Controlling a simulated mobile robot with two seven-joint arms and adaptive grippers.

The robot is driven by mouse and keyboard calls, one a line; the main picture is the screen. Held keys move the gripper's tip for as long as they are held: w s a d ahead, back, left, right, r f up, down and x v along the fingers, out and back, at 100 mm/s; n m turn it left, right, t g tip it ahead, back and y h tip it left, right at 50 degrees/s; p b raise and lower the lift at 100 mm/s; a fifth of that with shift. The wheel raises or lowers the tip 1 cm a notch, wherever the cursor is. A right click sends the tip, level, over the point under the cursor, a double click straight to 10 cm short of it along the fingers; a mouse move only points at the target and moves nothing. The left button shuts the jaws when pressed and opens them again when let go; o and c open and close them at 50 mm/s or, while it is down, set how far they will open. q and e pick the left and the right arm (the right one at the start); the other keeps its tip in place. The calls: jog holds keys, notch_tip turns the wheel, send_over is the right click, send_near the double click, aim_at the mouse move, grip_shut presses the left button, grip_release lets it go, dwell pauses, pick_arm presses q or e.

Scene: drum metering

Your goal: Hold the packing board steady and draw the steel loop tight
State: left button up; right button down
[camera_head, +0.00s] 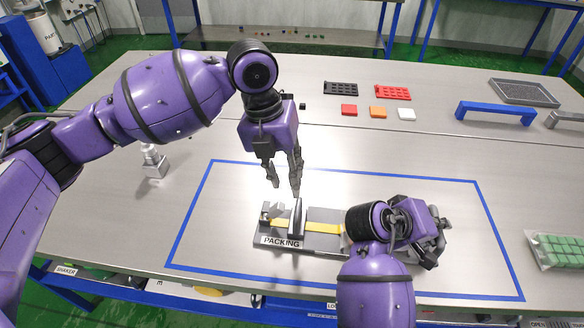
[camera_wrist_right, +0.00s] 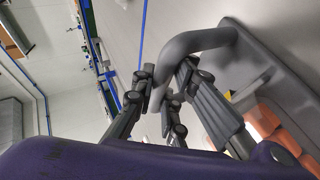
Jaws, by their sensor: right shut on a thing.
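The packing board (camera_head: 268,241) lies inside the blue taped outline, with a PACKING label on its near edge. A yellow strap (camera_head: 322,227) runs along it, and an upright dark grey piece (camera_head: 297,218) stands across the strap. My left gripper (camera_head: 284,188) points down just above the board's far side, its fingers apart and nothing seen between them. My right gripper (camera_head: 436,243) is at the board's right end. The right arm hides the board's right end in the head view.
Red, orange and white blocks (camera_head: 377,112) and two perforated trays (camera_head: 393,93) lie farther back. A blue bridge-shaped bar (camera_head: 496,111) stands at right. A tray of green blocks (camera_head: 560,250) is at the right edge. A small metal piece (camera_head: 154,164) stands at left.

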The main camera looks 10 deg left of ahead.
jog(key=c, duration=1.7)
grip_release()
jog(key=shift+a, duration=0.1)
jog(key=shift+o, duration=0.2)
